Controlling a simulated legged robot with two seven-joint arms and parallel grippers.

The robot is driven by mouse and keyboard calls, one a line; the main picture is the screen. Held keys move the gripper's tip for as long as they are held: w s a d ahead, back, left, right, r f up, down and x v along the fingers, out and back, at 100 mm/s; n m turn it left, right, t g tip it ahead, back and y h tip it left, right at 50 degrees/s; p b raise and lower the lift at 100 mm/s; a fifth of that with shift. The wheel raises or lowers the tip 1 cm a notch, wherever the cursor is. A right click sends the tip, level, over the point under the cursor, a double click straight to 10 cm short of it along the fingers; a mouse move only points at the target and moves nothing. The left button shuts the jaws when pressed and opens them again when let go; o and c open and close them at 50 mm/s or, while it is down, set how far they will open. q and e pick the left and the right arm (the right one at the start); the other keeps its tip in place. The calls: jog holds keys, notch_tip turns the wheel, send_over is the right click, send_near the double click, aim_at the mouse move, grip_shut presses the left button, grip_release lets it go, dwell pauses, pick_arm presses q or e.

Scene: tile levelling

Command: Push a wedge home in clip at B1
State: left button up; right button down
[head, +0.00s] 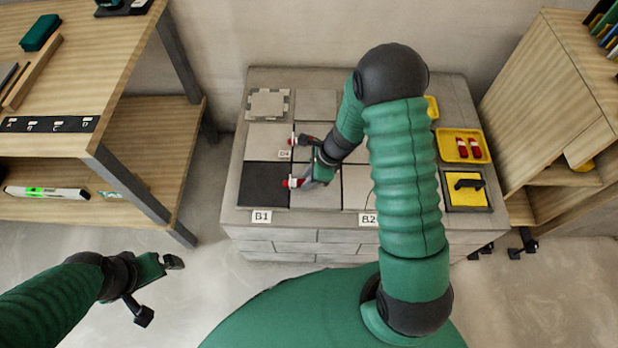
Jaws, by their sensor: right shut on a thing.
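The dark tile (264,185) lies at the front left of the grey block platform, with the label B1 (262,217) on the front edge below it. My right gripper (308,180) reaches down to the joint at that tile's right edge and is shut on a red wedge (292,183). The clip under the wedge is too small to make out. Another red piece (293,141) shows on the joint farther back, by a small label. My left gripper (159,289) is open and empty above the floor at the lower left.
A yellow tray (447,146) holding red wedges stands on the platform's right side, with a yellow block with a black handle (466,187) in front. Label B2 (368,220) marks the front edge. A wooden workbench (120,40) stands left and a wooden cabinet (545,70) right.

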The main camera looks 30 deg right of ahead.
jog(key=shift+w+a, duration=0.35)
jog(key=shift+a, duration=0.25)
dwell(0.9)
dwell(0.3)
jog(key=c, duration=1.2)
grip_release()
jog(key=shift+c, duration=0.2)
